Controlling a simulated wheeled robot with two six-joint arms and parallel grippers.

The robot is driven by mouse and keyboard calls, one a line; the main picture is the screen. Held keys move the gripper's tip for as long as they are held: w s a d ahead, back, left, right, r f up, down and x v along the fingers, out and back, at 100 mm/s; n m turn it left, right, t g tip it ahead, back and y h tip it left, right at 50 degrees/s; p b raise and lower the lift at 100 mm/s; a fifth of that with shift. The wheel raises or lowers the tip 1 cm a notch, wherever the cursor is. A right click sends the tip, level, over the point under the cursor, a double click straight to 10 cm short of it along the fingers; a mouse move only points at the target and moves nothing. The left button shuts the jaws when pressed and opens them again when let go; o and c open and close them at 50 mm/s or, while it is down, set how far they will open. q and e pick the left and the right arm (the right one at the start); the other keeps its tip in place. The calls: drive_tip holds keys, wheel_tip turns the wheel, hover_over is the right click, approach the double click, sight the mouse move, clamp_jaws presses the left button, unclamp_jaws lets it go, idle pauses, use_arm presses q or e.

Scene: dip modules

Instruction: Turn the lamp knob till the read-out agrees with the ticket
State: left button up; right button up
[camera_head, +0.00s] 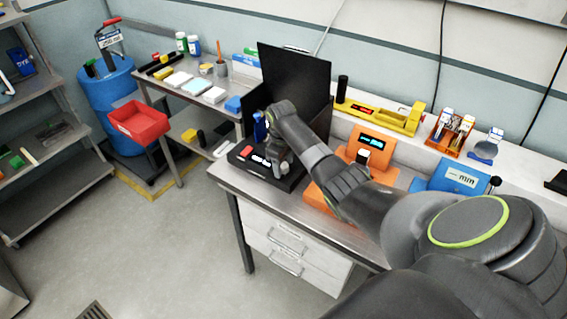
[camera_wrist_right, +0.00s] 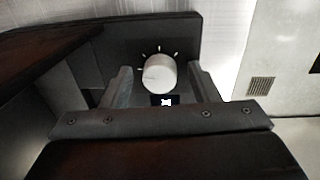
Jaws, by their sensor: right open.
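The lamp knob (camera_wrist_right: 159,74) is a round pale dial with white tick marks around it on a dark panel in the right wrist view. My right gripper (camera_wrist_right: 160,72) is open, with one finger on each side of the knob and gaps showing between. A small lit read-out (camera_wrist_right: 165,100) sits just below the knob, partly cut off, and its text is unreadable. In the head view the black lamp unit (camera_head: 287,183) stands on the bench's left end, with my right gripper (camera_head: 276,160) over it. I cannot make out which card is the ticket. My left gripper is out of view.
A tall black panel (camera_head: 297,75) stands behind the lamp unit. A red bin (camera_head: 138,122) is at the left. The floor (camera_head: 150,240) is clear.

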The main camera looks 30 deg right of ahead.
drive_tip(key=c, duration=1)
drive_tip(key=shift+o, duration=0.2)
drive_tip(key=shift+a+r+m+p, duration=0.1)
drive_tip(key=shift+r+m+p, duration=0.1)
drive_tip(key=shift+m+p, duration=0.7)
drive_tip(key=shift+f+m+p, duration=0.15)
drive_tip(key=shift+m+p, duration=0.2)
drive_tip(key=shift+m, duration=0.15)
drive_tip(key=o, duration=1)
drive_tip(key=shift+c, duration=0.2)
